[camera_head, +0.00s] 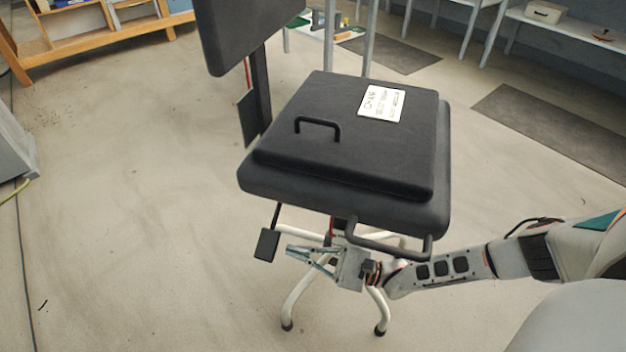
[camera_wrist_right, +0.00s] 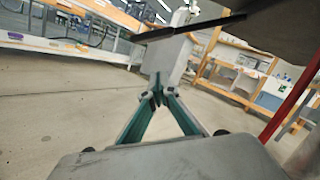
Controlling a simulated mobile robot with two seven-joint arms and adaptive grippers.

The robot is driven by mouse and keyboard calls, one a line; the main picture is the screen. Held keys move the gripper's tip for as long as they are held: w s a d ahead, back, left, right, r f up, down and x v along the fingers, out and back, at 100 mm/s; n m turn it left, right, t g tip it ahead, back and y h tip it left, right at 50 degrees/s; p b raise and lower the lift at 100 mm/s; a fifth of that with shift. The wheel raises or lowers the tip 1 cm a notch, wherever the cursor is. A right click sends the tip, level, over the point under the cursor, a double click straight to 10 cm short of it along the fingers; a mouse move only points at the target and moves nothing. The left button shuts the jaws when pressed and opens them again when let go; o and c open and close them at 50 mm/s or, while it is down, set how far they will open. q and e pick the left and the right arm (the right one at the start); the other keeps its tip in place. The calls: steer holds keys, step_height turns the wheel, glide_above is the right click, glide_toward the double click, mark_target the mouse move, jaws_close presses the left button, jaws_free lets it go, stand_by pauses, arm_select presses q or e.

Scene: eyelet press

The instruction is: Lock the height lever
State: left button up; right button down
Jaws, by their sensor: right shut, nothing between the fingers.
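The office chair's dark seat (camera_head: 345,150) fills the middle of the head view. A black lever with a flat paddle (camera_head: 267,244) sticks out below the seat's left front side. A black looped handle (camera_head: 385,248) hangs under the front edge. I cannot tell from any marking which is the height lever. My right gripper (camera_head: 290,249) is shut and empty under the seat, its tips just right of the paddle. In the wrist view its fingertips (camera_wrist_right: 157,92) meet below a thin dark bar (camera_wrist_right: 190,28), likely the lever. Contact is unclear. My left gripper is out of view.
A card (camera_head: 382,103) and a small handle (camera_head: 317,125) are on the seat top. Pale curved legs (camera_head: 300,292) stand below, close to my right gripper. A red post (camera_wrist_right: 292,100) is at right in the wrist view. Floor left of the chair is clear.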

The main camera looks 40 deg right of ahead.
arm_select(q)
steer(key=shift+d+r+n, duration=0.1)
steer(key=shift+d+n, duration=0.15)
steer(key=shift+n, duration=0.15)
arm_select(e)
steer(key=shift+w+a+r, duration=0.25)
steer(key=shift+a+r, duration=0.65)
steer(key=shift+r, duration=0.1)
steer(key=shift+w+a+r, duration=0.25)
steer(key=shift+a+r, duration=0.65)
steer(key=shift+r, duration=0.1)
